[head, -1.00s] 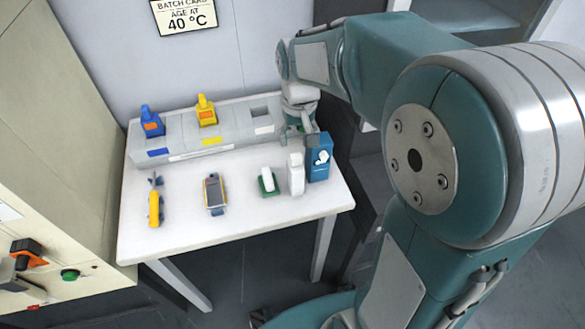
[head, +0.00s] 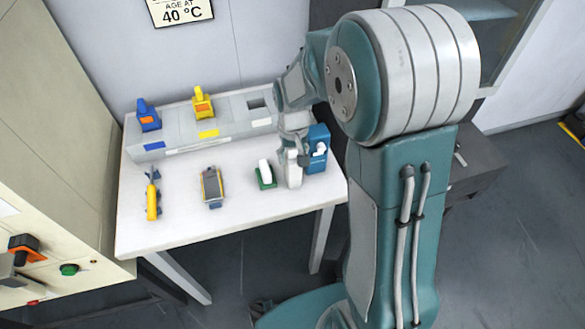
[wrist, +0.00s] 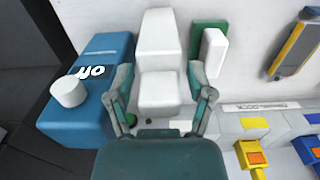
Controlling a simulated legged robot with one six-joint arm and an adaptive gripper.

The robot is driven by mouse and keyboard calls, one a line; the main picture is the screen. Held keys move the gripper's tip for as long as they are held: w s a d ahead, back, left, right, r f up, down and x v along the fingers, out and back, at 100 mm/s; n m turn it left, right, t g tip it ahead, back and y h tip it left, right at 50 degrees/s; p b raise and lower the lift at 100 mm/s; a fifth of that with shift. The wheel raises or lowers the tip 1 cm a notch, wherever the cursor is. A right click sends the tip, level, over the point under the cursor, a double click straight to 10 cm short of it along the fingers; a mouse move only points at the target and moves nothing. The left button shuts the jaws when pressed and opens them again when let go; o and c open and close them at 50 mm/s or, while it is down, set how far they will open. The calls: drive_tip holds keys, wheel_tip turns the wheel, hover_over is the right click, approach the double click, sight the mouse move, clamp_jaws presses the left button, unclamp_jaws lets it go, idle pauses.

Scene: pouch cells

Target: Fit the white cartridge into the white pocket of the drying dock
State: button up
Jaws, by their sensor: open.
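The white cartridge (head: 292,174) stands on the table; in the wrist view it shows as a white stepped block (wrist: 160,45). My gripper (wrist: 160,78) is open, one finger on each side of the cartridge's lower part. In the head view my gripper (head: 293,150) is just above and behind the cartridge, its fingertips partly hidden. Contact cannot be told. The grey drying dock (head: 180,138) runs along the back of the table. Its empty dark pocket (head: 257,103) is at the right end, above a white label (head: 261,122).
A blue box with a white knob (head: 318,140) stands close right of the cartridge. A green holder with a white block (head: 266,180) is close left. Blue (head: 148,117) and yellow (head: 203,104) cartridges sit in the dock. A grey-and-yellow device (head: 212,187) and a yellow tool (head: 152,200) lie further left.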

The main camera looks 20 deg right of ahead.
drive_tip(key=shift+f, duration=0.7)
clamp_jaws()
drive_tip(key=shift+r, duration=0.55)
wheel_tip(320, 180, up, 2)
drive_tip(key=shift+w+r, duration=0.1)
drive_tip(key=shift+r, duration=0.05)
drive_tip(key=s+r, duration=0.9)
drive_tip(key=s, duration=0.5)
drive_tip(key=shift+r, duration=0.35)
